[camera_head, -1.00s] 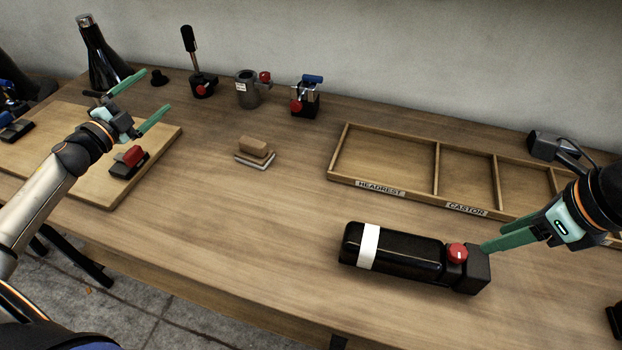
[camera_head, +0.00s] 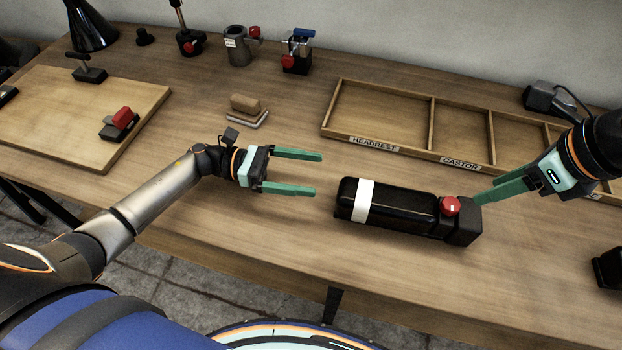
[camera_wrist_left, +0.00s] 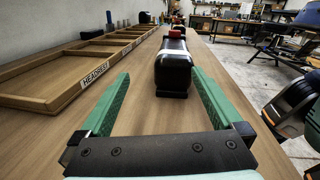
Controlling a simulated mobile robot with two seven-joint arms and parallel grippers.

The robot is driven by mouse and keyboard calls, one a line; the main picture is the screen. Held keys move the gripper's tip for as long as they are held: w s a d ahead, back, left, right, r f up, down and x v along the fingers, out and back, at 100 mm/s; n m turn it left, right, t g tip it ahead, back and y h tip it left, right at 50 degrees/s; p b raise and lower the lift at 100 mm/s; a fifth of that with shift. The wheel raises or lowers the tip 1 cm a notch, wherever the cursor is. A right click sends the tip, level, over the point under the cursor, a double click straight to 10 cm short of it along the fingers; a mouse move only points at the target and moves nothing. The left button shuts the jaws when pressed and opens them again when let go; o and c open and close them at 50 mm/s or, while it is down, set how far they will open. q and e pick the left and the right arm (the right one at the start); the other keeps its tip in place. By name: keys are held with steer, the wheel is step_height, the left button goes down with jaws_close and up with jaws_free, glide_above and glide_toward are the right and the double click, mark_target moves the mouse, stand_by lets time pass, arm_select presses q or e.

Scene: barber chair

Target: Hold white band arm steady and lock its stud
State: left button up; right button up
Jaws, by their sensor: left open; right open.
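The white band arm (camera_head: 398,213) is a black padded armrest with a white band near its left end, lying on the table. Its red stud (camera_head: 450,205) stands on top near the right end, by a black end block (camera_head: 461,232). My left gripper (camera_head: 318,174) is open and empty, just left of the banded end, fingers pointing at it. In the left wrist view the armrest (camera_wrist_left: 173,72) lies ahead, beyond and between the open fingers (camera_wrist_left: 161,84). My right gripper (camera_head: 484,196) is at the end block's right; its fingers look close together, and contact is unclear.
A wooden divided tray (camera_head: 405,152) labelled HEADREST and CASTOR lies behind the armrest. A wooden board (camera_head: 66,119) with a red-topped clamp (camera_head: 120,124) is at left. A brush (camera_head: 247,109) and several fixtures stand at the back. Table around my left gripper is clear.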

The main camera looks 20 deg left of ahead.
mark_target(377, 194)
arm_select(q)
steer(key=shift+s+d+f+m+g, duration=0.1)
steer(key=shift+s+d+m+g, duration=0.3)
steer(key=shift+d+m, duration=0.15)
steer(key=shift+s+d+m+g, duration=0.25)
steer(key=shift+d+m+g, duration=0.15)
steer(key=shift+m, duration=0.15)
steer(key=shift+s+d, duration=0.1)
steer(key=shift+d, duration=0.25)
steer(key=d, duration=0.8)
steer(key=w+d, duration=0.1)
steer(key=d, duration=0.2)
steer(key=shift+d, duration=0.4)
steer(key=shift+c, duration=0.2)
jaws_close()
